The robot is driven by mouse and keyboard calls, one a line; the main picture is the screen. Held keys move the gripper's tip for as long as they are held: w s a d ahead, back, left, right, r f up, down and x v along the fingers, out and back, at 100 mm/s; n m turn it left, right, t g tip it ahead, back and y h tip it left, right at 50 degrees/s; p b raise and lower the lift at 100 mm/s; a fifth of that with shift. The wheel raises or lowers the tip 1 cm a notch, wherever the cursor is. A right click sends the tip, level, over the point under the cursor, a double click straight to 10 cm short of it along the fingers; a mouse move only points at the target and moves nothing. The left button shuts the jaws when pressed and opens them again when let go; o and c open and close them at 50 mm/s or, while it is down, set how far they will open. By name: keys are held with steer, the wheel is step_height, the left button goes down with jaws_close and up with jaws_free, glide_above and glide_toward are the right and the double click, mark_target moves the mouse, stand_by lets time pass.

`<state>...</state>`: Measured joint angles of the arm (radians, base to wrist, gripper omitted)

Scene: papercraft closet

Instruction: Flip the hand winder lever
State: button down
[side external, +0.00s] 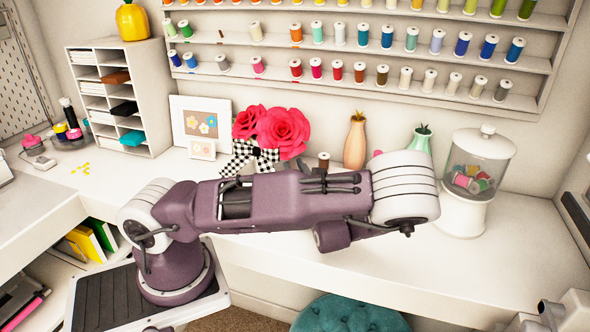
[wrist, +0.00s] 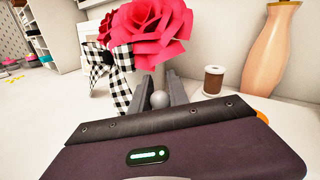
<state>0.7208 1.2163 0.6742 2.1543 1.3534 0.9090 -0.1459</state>
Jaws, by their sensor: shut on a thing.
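My gripper (wrist: 159,78) shows in the wrist view with its two dark fingers pointing away from the camera, shut on a small round grey knob (wrist: 159,99). The knob looks like the end of the hand winder lever. The rest of the lever and the winder's body are hidden or cannot be made out. In the side external view my arm stretches across the white worktop and hides the fingers and the knob.
A brown thread spool (wrist: 213,80) and a peach vase (side external: 355,142) stand to the right. A glass jar (side external: 478,165) of spools is farther right. The front worktop (side external: 480,270) is clear.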

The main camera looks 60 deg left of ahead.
steer(key=m+h, duration=0.1)
steer(key=w+a+g+h, duration=0.1)
steer(key=h, duration=0.1)
steer(key=shift+w+a+m, duration=0.1)
steer(key=shift+m, duration=0.3)
steer(key=shift+w+a+f+m+g+h, duration=0.1)
steer(key=shift+w+a+m+g+h, duration=0.1)
steer(key=shift+m+g+h, duration=0.3)
steer(key=shift+w+a+f+m+g+h, duration=0.1)
steer(key=shift+w+a+m+g+h, duration=0.1)
steer(key=shift+h, duration=0.5)
steer(key=c, duration=1.3)
jaws_free()
steer(key=shift+o, duration=0.2)
steer(key=v, duration=0.7)
